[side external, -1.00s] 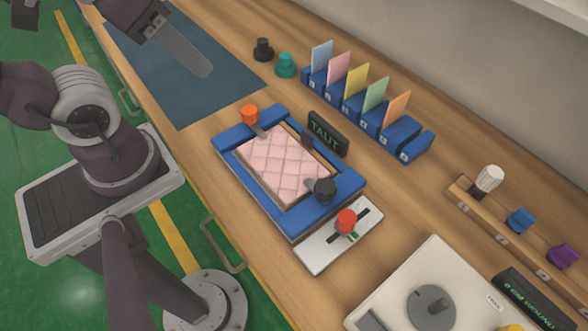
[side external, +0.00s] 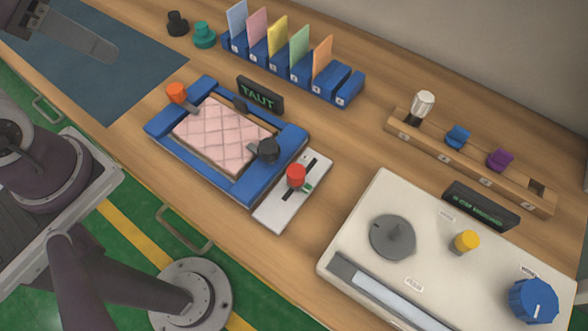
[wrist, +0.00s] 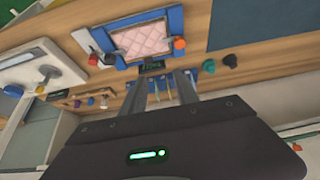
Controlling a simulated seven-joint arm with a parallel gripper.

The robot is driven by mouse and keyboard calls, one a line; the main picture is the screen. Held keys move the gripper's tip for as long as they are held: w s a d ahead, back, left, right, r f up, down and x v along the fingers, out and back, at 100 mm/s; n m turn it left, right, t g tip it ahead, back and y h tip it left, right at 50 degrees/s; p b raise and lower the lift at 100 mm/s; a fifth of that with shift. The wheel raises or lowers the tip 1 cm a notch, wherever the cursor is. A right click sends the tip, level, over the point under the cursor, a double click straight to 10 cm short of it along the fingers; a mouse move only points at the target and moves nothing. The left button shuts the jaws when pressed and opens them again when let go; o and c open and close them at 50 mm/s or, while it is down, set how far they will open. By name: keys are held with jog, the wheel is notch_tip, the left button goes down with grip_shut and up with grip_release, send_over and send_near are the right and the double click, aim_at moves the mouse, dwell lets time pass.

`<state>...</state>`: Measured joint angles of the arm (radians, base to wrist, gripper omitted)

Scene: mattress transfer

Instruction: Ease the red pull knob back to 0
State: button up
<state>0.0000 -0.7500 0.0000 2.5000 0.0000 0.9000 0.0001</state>
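The red pull knob (side external: 296,174) stands on a white slotted plate (side external: 275,210) at the right end of the blue frame (side external: 240,186). It sits partway along the dark slot, beside a small green mark. The knob also shows in the wrist view (wrist: 93,59). A small display (side external: 260,95) reads TAUT. My gripper (wrist: 162,82) is open and empty, its fingers apart. In the side view it is partly cut off at upper left, away from the knob.
A blue rack (side external: 290,75) with coloured cards stands behind the frame. A wooden holder (side external: 470,162) and a pale console (side external: 350,240) with a yellow knob and a blue dial are on the right. Black and teal knobs stand at back left. The dark mat (side external: 100,85) is bare.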

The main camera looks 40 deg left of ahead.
jog(key=shift+o, duration=1.5)
jog(key=w+d+m+g+h, duration=0.1)
jog(key=w+d+g, duration=0.1)
jog(key=w+d, duration=0.4)
jog(key=shift+w+d+f, duration=0.25)
jog(key=shift+w+f, duration=0.2)
jog(key=shift+w, duration=0.15)
jog(key=m+g+y, duration=0.1)
jog(key=g, duration=0.3)
send_over(296, 171)
notch_tip(296, 171, down, 14)
jog(key=shift+a+r, duration=0.1)
jog(key=shift+r, duration=0.05)
notch_tip(296, 171, down, 8)
jog(key=shift+r, duration=0.25)
jog(key=shift+c, duration=0.4)
